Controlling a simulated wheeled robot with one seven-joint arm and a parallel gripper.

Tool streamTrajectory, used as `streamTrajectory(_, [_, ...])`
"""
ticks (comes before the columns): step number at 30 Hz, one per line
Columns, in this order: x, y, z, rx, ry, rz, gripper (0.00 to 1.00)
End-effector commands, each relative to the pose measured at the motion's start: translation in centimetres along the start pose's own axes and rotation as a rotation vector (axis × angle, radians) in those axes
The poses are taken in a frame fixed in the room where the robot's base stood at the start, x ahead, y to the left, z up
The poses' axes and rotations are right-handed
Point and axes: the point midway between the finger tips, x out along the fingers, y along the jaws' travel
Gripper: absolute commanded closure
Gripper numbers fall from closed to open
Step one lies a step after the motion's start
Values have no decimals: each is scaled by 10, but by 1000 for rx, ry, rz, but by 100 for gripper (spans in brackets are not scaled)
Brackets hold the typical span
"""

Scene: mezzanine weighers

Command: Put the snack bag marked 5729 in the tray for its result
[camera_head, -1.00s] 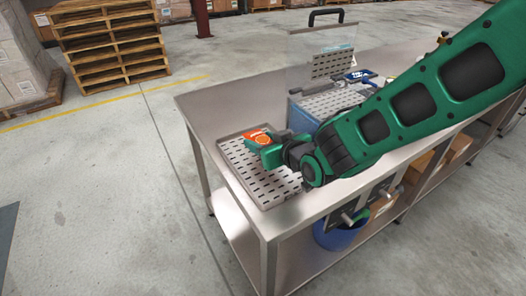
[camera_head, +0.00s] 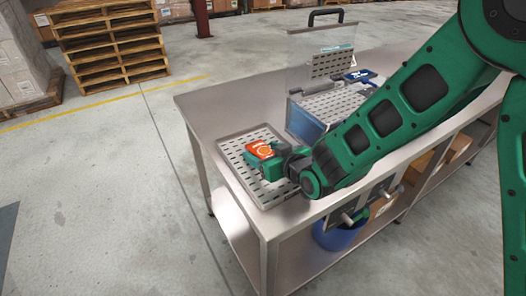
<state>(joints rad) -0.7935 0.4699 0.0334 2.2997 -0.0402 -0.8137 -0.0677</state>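An orange-red snack bag (camera_head: 261,151) is at my gripper (camera_head: 268,163), over the back part of a grey slotted tray (camera_head: 267,201) on the steel table. The bag's number is too small to read. My gripper reaches in from the right, and its green fingers are beside and partly under the bag. Whether the fingers are closed on the bag, and whether it touches the tray, I cannot tell.
A blue-sided box (camera_head: 305,123) with a slotted top and a raised clear lid (camera_head: 318,62) stands behind the tray. A blue packet (camera_head: 360,76) lies near it. The steel table (camera_head: 207,103) is bare at its back left. A blue bin (camera_head: 338,236) sits below.

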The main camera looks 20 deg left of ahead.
Motion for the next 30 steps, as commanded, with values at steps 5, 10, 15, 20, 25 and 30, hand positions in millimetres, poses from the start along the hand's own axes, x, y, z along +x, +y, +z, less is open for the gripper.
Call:
streamTrajectory(5, [0,0,0,0,0,0,35])
streamTrajectory(10, [-2,0,-3,0,0,0,35])
streamTrajectory(15, [-24,1,-3,0,1,1,35])
streamTrajectory(20, [-57,0,-3,0,2,-1,35])
streamTrajectory(25, [-88,0,-3,1,2,0,35])
streamTrajectory(30, [-110,0,-3,1,2,-2,35])
